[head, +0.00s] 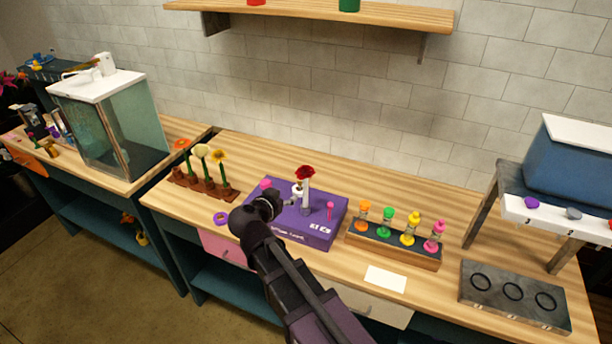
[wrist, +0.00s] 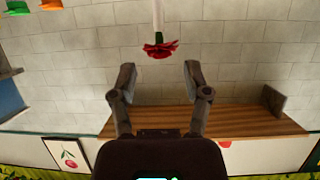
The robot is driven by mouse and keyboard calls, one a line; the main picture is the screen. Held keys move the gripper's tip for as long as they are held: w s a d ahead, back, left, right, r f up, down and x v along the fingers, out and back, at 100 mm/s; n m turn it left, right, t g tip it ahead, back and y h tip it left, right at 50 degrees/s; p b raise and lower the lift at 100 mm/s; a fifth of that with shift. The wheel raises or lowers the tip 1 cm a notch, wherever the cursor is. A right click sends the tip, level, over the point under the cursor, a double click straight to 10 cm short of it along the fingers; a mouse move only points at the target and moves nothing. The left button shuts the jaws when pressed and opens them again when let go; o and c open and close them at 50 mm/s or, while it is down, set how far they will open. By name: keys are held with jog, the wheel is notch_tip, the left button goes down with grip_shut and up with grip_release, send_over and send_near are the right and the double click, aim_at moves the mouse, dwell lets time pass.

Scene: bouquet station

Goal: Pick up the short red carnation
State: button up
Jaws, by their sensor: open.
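A red carnation (head: 305,172) stands upright in a slim pale grey vase (head: 306,197) on the purple box (head: 317,235). The wrist view appears upside down; there the red bloom (wrist: 160,50) hangs from the top on a pale stem or vase neck, roughly centred between the fingers but beyond their tips. My gripper (wrist: 158,72) is open and empty. In the head view my gripper (head: 282,203) is just left of the vase over the box, its fingers hard to make out.
A brown rack (head: 205,188) with orange, cream and yellow flowers stands left. A tray (head: 393,247) of coloured bottles stands right of the box. Further right are a grey block with rings (head: 515,295) and a raised stand (head: 560,222). A wall shelf (head: 330,14) hangs above.

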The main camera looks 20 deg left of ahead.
jog(key=b, duration=0.3)
send_near(304, 183)
jog(key=x, duration=0.4)
jog(key=shift+f, duration=0.2)
jog(key=shift+w+f, duration=0.1)
jog(key=shift+w, duration=0.5)
jog(key=shift+b+x, duration=0.95)
jog(key=shift+x, duration=1.7)
jog(key=shift+d, duration=0.15)
grip_shut()
